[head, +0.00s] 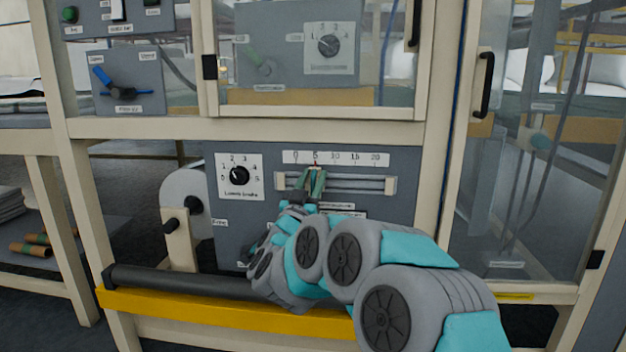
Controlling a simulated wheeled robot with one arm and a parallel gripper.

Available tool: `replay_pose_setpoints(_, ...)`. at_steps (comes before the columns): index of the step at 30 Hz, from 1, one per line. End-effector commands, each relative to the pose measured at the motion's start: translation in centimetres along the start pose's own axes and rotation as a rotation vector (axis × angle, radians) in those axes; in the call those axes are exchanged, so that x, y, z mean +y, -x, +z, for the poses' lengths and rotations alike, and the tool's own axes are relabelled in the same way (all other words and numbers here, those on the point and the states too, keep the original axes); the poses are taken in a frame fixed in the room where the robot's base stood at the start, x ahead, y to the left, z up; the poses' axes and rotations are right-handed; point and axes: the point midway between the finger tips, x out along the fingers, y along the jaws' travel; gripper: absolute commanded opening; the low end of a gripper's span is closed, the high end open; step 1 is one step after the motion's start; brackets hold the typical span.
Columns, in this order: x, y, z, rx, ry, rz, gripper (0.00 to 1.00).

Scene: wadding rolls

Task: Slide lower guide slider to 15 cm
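The lower guide slider (317,182) is a small greenish block on a horizontal double rail (358,184) in the grey lower panel. It stands at about the 5 mark of the scale (335,159), which reads 0, 5, 10, 15, 20 from left to right. The rail is bare to the right of the slider, up to its end block. My gripper (313,188) is at the slider, reaching up from below with my arm. The fingers are small and overlap the slider, so I cannot tell whether they are closed on it.
A numbered dial (240,175) is left of the rail. A dark roller (190,283) and a yellow bar (230,312) run below, in front of the panel. A white roll (185,191) is at the left. A glazed door with a black handle (487,84) is at the right.

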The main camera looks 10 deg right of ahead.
Motion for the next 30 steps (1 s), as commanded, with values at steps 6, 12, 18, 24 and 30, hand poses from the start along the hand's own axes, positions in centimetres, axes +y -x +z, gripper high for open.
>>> replay_pose_setpoints(6, 0.01, 0.02, 0.00, 0.000, 0.000, 0.000, 0.16)
replay_pose_setpoints(12, 0.05, 0.01, 0.00, 0.000, 0.000, 0.001, 0.00)
replay_pose_setpoints(18, 0.08, 0.01, 0.00, 0.000, 0.000, 0.002, 0.00)
replay_pose_setpoints(24, 0.10, 0.00, 0.01, 0.000, 0.000, 0.003, 0.00)
replay_pose_setpoints(30, 0.13, 0.00, 0.01, 0.000, 0.000, 0.003, 0.00)
